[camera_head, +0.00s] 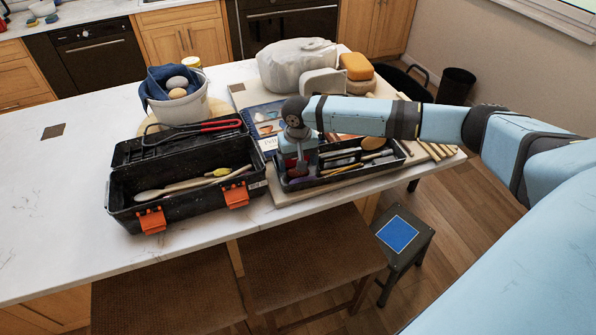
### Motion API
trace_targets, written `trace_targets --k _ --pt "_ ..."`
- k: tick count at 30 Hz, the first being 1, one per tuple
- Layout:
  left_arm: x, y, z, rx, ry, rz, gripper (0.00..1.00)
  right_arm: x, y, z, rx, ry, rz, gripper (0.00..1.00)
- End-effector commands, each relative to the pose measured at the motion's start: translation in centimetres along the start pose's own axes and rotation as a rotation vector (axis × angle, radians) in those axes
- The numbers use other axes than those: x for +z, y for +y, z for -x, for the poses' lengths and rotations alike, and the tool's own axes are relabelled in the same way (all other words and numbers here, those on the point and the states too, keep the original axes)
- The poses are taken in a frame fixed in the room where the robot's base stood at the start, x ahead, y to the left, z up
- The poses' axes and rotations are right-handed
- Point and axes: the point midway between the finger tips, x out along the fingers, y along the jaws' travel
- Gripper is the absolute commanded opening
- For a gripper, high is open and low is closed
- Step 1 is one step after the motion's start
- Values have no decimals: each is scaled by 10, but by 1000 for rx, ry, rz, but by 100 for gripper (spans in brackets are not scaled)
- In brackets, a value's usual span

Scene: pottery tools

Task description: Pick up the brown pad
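A small, flat brown square (53,131) lies on the white countertop at the far left; it may be the brown pad. An orange-and-brown sponge-like block (356,67) sits at the back right, beside a wrapped grey-white lump (296,65). I cannot tell for sure which of these is the pad. My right gripper (300,167) points down over the left end of a black tool tray (349,183). Its fingertips are small and partly hidden among the tray's contents, so its opening is unclear. My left gripper is not in view.
An open black toolbox (118,200) with orange latches stands left of the tray. A white bucket (181,109) with a blue cloth stands behind it. Wooden sticks (436,150) lie at the right edge. The countertop's left side is mostly clear. Stools stand in front.

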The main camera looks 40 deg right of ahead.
Motion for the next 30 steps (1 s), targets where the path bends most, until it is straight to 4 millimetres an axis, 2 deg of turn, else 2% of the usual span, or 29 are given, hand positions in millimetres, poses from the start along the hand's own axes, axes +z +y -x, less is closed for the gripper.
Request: trace_targets --k 6,14,15,18,19,30 --pt "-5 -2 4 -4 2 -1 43 2 1 -27 1 -1 0 83" --pt "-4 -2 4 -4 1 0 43 1 1 -31 0 1 1 83" --pt "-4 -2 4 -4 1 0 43 1 1 -31 0 1 1 78" --pt "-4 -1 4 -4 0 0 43 1 1 -31 0 0 1 55" --pt "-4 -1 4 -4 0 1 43 1 1 -31 0 0 1 52" --pt "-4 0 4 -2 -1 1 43 1 1 -30 0 0 1 51"
